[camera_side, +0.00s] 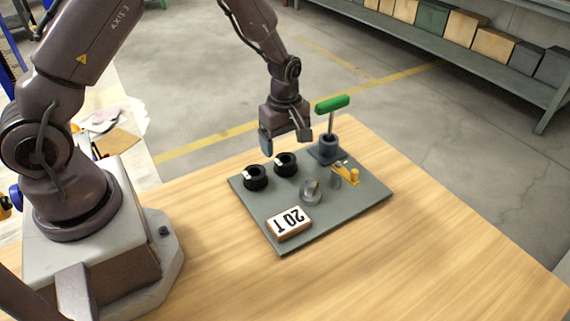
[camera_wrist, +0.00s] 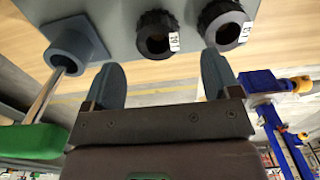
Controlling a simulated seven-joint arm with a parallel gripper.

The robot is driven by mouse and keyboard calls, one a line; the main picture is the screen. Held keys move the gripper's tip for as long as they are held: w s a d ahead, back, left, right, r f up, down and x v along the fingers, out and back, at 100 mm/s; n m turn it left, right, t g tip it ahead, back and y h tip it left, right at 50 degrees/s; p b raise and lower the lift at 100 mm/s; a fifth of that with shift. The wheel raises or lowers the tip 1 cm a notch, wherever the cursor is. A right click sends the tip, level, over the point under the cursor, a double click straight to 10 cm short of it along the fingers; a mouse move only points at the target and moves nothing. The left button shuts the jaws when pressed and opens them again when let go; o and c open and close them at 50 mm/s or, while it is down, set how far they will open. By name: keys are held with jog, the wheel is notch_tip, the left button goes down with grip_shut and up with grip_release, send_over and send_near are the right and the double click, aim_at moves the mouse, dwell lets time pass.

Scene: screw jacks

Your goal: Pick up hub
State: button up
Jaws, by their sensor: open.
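Two black ring-shaped pieces with white labels stand on a grey plate (camera_side: 258,212); which one is the hub, if either, I cannot tell. The left black ring (camera_side: 255,178) and right black ring (camera_side: 285,164) show in the side view. The wrist view also shows one ring (camera_wrist: 155,34) at the top middle and another ring (camera_wrist: 224,22) to its right. The label writing is too small to read surely. My gripper (camera_side: 284,139) is open and empty above the far side of the plate. Its fingers (camera_wrist: 162,66) frame the middle ring from below, apart from it.
A blue-grey socket base (camera_side: 328,147) with an upright green-handled tool (camera_side: 332,104) stands close right of my gripper. The wooden table (camera_side: 400,260) is clear in front.

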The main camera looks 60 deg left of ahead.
aim_at(286, 161)
notch_tip(286, 161, down, 7)
jog(key=shift+w+a+r, duration=0.1)
jog(key=shift+w+r, duration=0.05)
dwell(0.4)
jog(key=c, duration=1.2)
jog(key=shift+r, duration=0.1)
